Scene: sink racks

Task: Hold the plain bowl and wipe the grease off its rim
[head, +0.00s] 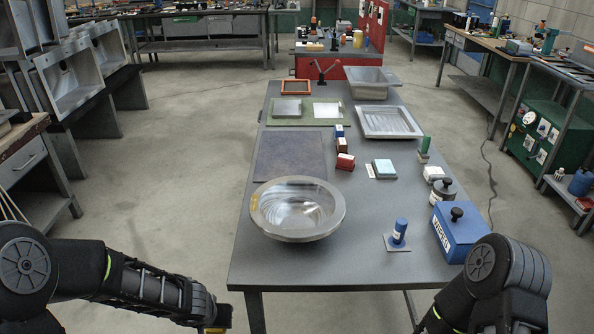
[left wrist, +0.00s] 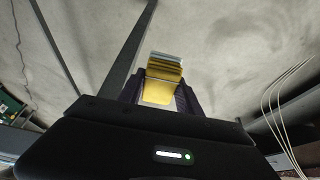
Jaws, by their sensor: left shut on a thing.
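The plain bowl (head: 298,212) is a shiny metal bowl with a wide rim, upright near the front left of the grey table. A yellowish grease smear (head: 254,203) shows on the left of its rim. My left gripper (head: 216,318) is low at the bottom of the head view, left of the table's front edge and apart from the bowl. In the left wrist view my left gripper (left wrist: 160,95) is shut on a yellow block (left wrist: 162,72) with a pale grey-blue end; I cannot tell what it is. My right arm enters at bottom right, its gripper out of view.
A blue wipes box (head: 462,230) with a black knob and a blue-handled stamp-like tool (head: 399,235) stand right of the bowl. A dark mat (head: 290,157) lies behind it. Small blocks, metal trays (head: 389,122) and a green board (head: 306,118) fill the table further back.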

